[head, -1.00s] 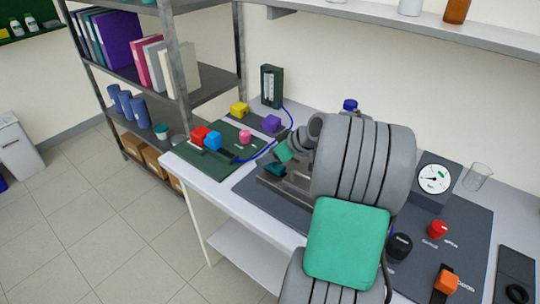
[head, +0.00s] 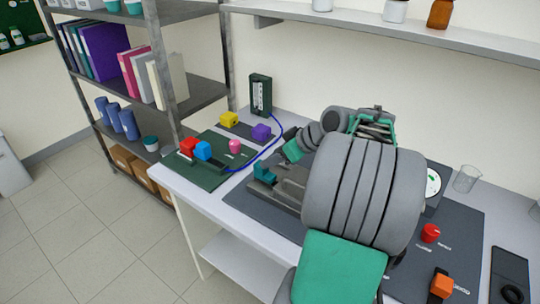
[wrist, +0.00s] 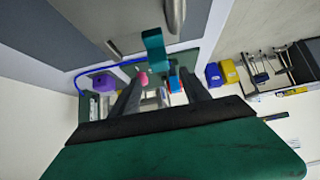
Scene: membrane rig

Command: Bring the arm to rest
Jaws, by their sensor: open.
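My gripper (wrist: 161,78) shows in the wrist view as two dark fingers held apart, with nothing between them. Beyond the fingertips are a teal part (wrist: 155,52), a pink knob (wrist: 141,77) and a blue block (wrist: 174,83), all apart from the fingers as far as I can tell. In the head view my arm is folded above the bench, its large grey joint and green link hiding the middle of the dark rig mat (head: 455,215). The fingers are not clear in that view.
The grey rig with its teal part (head: 264,172) stands just left of my arm. A green board (head: 205,178) with coloured knobs is further left. A red knob (head: 430,233), an orange knob (head: 441,285) and a glass beaker (head: 466,178) are at right. A wall shelf (head: 400,30) runs above.

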